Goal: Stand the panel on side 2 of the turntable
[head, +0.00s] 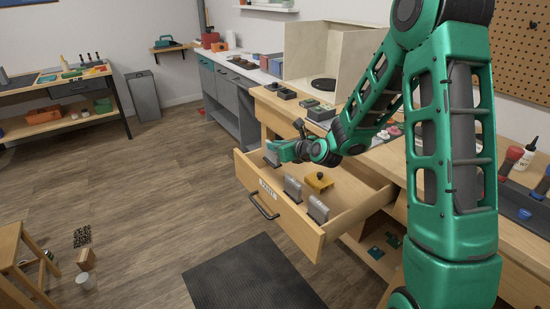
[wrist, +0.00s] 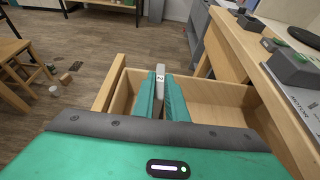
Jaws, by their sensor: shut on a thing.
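My gripper (head: 280,151) is over the far left part of the open drawer. In the wrist view its two green fingers (wrist: 162,98) are shut on a grey panel (wrist: 160,74) with a small white label that seems to read 2. The panel also shows below the fingers in the head view (head: 271,159). It looks upright; I cannot tell whether it touches the drawer floor. A black disc (head: 324,85), apparently the turntable, lies in the plywood booth at the back of the bench. Its edge shows at the wrist view's upper right (wrist: 305,36). Its side markings are not readable.
The pulled-out drawer (head: 290,218) has a labelled front. Two similar grey pieces (head: 293,189) (head: 318,209) and a yellow block (head: 319,181) stand in it. Dark boxes (head: 287,93) sit on the bench before the plywood booth (head: 304,58).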

